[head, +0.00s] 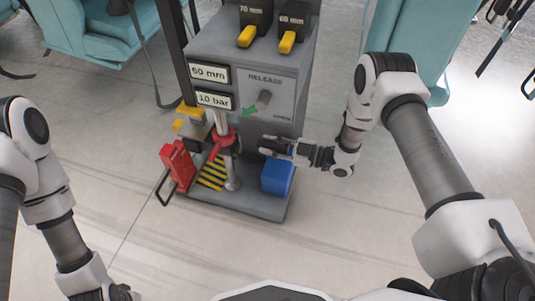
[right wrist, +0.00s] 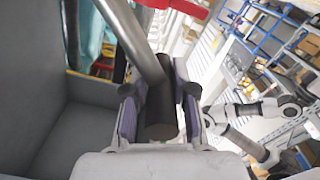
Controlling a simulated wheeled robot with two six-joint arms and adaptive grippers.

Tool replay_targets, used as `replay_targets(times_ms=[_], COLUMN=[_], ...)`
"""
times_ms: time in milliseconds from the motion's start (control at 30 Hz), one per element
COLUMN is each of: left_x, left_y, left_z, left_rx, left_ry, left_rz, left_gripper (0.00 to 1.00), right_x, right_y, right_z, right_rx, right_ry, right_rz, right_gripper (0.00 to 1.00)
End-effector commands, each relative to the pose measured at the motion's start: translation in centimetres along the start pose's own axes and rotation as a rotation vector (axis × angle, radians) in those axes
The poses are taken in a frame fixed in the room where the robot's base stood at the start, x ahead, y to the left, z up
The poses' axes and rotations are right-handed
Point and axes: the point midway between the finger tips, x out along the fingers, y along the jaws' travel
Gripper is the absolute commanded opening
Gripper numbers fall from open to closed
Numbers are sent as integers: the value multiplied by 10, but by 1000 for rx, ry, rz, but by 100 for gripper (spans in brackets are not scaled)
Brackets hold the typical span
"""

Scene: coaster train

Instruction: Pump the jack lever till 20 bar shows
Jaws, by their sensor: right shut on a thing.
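The jack stand is a grey cabinet (head: 262,122) in the head view, with a display reading "10 bar" (head: 214,99) below another reading "60 mm" (head: 209,73). A metal lever rod (right wrist: 132,38) with a black grip (right wrist: 161,112) runs between my right fingers in the right wrist view. My right gripper (head: 272,146) is shut on that black grip, in front of the cabinet and right of the red collar (head: 225,140). The lever is mostly hidden in the head view.
A red part (head: 178,165) with a black loop stands left of the jack. A blue box (head: 277,177) sits on the base, below my right gripper. Teal seats (head: 100,35) stand behind; the floor in front is clear.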

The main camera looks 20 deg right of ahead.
Motion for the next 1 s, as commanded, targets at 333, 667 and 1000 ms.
replay_targets(times_ms=[333, 667, 1000], left_x=[-6, -6, -6], left_y=[0, 0, 0], left_z=[0, 0, 0], left_rx=[0, 0, 0], left_ry=[0, 0, 0], left_rz=[0, 0, 0], left_gripper=[39, 39, 39], right_x=[0, 0, 0], right_y=[22, 23, 21], right_z=[-6, -5, -5], right_rx=[-8, -10, -7], right_ry=[-2, -4, -3], right_rz=[8, 9, 5], right_gripper=[0, 0, 52])
